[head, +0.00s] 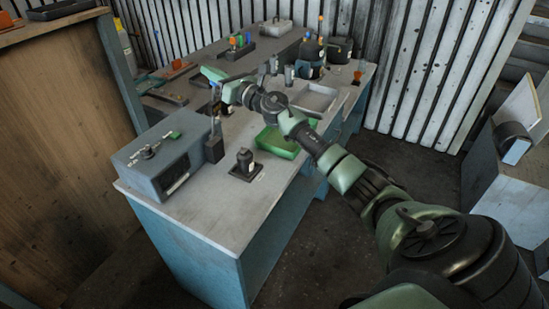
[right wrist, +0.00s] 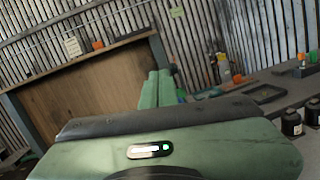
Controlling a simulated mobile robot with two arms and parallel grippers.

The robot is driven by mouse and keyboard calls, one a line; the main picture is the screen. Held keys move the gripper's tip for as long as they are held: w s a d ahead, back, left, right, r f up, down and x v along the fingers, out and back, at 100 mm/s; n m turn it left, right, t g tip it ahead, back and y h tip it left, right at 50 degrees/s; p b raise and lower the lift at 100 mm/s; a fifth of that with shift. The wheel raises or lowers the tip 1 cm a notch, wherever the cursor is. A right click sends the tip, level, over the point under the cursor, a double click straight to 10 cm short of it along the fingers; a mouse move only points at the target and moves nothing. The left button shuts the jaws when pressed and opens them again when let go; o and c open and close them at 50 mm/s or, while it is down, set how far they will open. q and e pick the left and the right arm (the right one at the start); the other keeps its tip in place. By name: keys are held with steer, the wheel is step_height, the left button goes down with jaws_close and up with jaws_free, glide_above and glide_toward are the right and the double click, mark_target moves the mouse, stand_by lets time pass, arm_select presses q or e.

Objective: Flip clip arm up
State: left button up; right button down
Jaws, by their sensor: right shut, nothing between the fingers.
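My right gripper (head: 211,74) is at the end of my right arm, raised above the left part of the grey worktop. It is shut and empty. In the right wrist view its green fingers (right wrist: 156,90) are together and point away toward a wooden panel, touching nothing I can make out. The clip arm is too small or hidden to pick out. My left gripper is not in view.
The worktop (head: 215,205) has a grey control box (head: 160,160), a small black part on a base (head: 245,165), a green tray (head: 278,143) and a grey tray (head: 315,97). A wooden panel (head: 60,140) stands left.

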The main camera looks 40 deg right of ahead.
steer(key=shift+w+a+r, duration=0.15)
steer(key=shift+w+a, duration=0.1)
steer(key=shift+w, duration=0.35)
stand_by(0.3)
